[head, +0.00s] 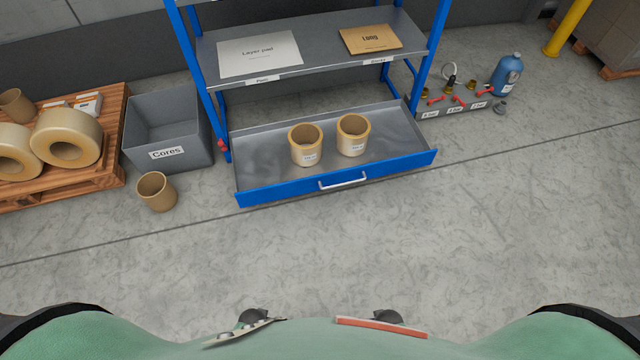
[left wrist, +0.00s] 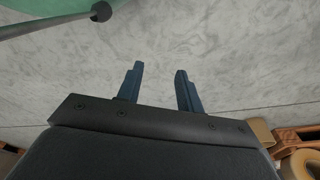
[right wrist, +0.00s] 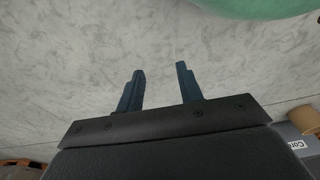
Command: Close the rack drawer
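The rack drawer (head: 290,190) at the bottom of the blue rack is pulled out toward me. It has a blue front with a pale handle (head: 342,181) and a grey metal inside. Two tan cores (head: 305,145) (head: 352,135) stand upright in it, each with a small label. My left gripper (left wrist: 158,75) shows in the left wrist view, fingers apart, empty, over bare floor. My right gripper (right wrist: 160,75) shows in the right wrist view, also with fingers apart and empty over floor. Neither gripper shows in the head view, and neither touches the drawer.
A grey "Cores" bin (head: 168,130) stands left of the rack, with a loose tan core (head: 157,192) on the floor before it. A wooden pallet (head: 110,185) with rolls is further left. A valve block (head: 460,106) and blue bottle (head: 507,75) stand right. Floor before the drawer is clear.

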